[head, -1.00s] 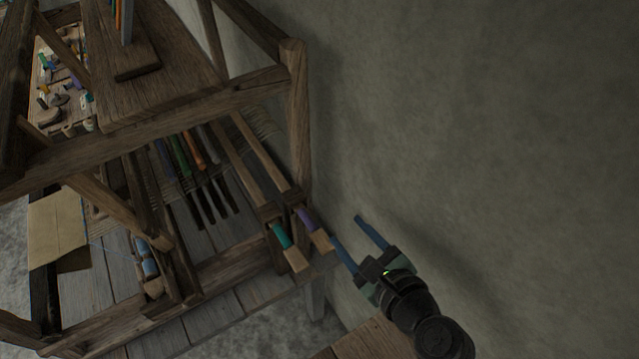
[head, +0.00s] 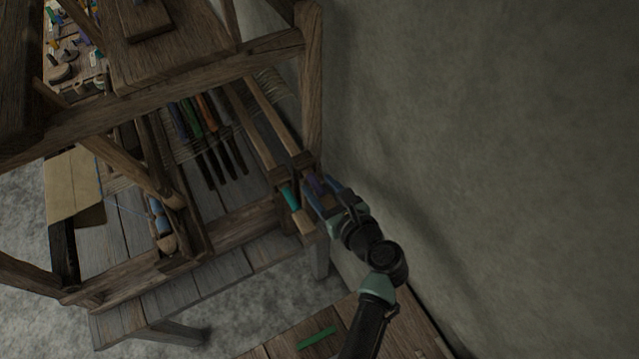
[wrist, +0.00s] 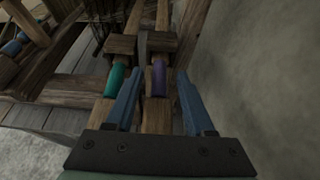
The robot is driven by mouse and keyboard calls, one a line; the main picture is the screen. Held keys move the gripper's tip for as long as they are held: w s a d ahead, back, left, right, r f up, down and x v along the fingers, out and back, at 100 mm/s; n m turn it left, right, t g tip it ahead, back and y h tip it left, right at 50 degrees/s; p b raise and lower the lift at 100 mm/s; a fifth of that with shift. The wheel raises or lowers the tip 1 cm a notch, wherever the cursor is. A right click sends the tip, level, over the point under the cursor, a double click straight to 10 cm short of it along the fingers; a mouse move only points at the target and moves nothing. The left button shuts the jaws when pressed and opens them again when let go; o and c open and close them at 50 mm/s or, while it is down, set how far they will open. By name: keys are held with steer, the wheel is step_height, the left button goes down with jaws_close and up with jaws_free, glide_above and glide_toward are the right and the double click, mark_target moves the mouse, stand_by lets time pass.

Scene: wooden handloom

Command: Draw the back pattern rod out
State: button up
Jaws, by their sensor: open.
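Two pattern rods with wooden ends stick out of slots at the loom's right end. The back one, nearer the wall, has a purple band (wrist: 158,79); in the head view its band (head: 314,184) is partly covered by my gripper. The other has a teal band (wrist: 116,80), also clear in the head view (head: 290,197). My gripper (wrist: 158,85) is open. Its blue fingers lie on either side of the purple-banded rod's end, the left one in the gap between the two rods. I cannot tell whether they touch it.
The loom's upright post (head: 312,80) rises just behind the rod ends. A grey wall (head: 480,130) stands close on the right. Several dark-ended rods (head: 215,150) lie inside the loom. A green strip (head: 316,338) lies on a wooden surface below my arm.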

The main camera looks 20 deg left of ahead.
steer(key=shift+w+a+f, duration=0.15)
steer(key=shift+w+a, duration=0.1)
steer(key=shift+w, duration=0.05)
jaws_close()
stand_by(1.4)
